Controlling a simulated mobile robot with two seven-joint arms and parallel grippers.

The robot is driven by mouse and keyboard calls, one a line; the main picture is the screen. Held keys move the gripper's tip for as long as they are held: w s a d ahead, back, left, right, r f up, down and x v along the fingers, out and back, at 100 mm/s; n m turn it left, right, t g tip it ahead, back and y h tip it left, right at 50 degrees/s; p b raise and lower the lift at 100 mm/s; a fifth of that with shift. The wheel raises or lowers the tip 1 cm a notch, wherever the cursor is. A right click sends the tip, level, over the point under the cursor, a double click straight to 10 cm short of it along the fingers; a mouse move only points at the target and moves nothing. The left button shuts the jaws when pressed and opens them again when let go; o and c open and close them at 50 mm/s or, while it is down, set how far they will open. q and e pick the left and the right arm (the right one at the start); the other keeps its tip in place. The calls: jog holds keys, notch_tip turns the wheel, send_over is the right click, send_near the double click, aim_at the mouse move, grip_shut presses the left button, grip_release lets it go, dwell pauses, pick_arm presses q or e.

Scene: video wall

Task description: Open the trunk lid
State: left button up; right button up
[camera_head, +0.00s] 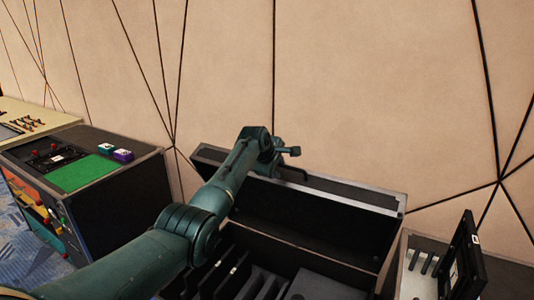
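The trunk (335,263) is a black case with pale metal edging, in the lower middle of the head view. Its lid (330,215) stands raised at the back, near the wall, with its dark inner side facing me. The trunk's inside shows dark upright dividers (245,280) and a flat dark panel. My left arm reaches across the trunk from the lower left. My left gripper (285,160) is at the lid's upper edge, left of its middle. Its fingers are small and partly hidden, so I cannot tell their opening or whether they touch the lid. My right gripper is out of view.
A dark cabinet (125,205) with a green mat (82,173) and small purple and blue boxes stands at left. A pale table (40,112) is behind it. At right, a light open box (417,284) has an upright black panel (465,262). A beige panelled wall closes the back.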

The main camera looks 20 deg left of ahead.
pick_arm(q)
jog(key=v, duration=1.1)
jog(key=shift+s+r, duration=0.15)
jog(key=shift+s, duration=0.1)
